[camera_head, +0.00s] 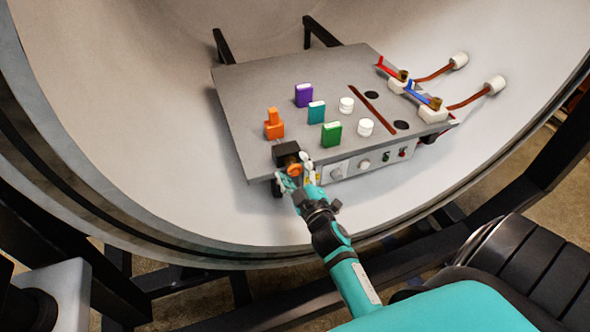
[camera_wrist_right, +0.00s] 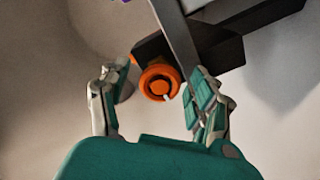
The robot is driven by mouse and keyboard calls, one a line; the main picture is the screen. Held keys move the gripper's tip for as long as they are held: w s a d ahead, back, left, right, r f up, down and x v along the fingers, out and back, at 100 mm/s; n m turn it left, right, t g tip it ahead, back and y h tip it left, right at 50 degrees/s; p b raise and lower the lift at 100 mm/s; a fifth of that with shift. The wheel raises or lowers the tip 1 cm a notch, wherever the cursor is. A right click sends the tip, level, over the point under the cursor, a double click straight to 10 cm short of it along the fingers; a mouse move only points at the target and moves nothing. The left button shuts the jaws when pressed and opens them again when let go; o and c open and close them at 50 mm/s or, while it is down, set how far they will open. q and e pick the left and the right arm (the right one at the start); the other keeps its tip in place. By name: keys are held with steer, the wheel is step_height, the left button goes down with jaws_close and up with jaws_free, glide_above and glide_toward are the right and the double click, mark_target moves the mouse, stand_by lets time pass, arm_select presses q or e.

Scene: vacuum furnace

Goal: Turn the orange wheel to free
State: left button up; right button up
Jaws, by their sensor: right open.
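The orange wheel (camera_head: 295,170) is a small round knob on the black block (camera_head: 287,151) at the front left corner of the grey panel (camera_head: 243,92). In the right wrist view the orange wheel (camera_wrist_right: 160,81) faces the camera, with a white mark at its lower right. My right gripper (camera_head: 297,177) is open, its fingers either side of the wheel. In the wrist view the right gripper (camera_wrist_right: 157,92) has one finger left of the wheel and one right, close to it; I cannot tell if that one touches. My left gripper is not in view.
The panel carries an orange block (camera_head: 274,125), a purple block (camera_head: 304,95), a teal block (camera_head: 317,112), a green block (camera_head: 332,134) and white cylinders (camera_head: 365,127). Red (camera_head: 388,67) and blue (camera_head: 419,91) levers stand at the right. The curved furnace wall (camera_head: 130,120) surrounds the panel.

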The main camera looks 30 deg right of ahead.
steer(key=v, duration=0.7)
steer(key=shift+s, duration=0.25)
stand_by(0.3)
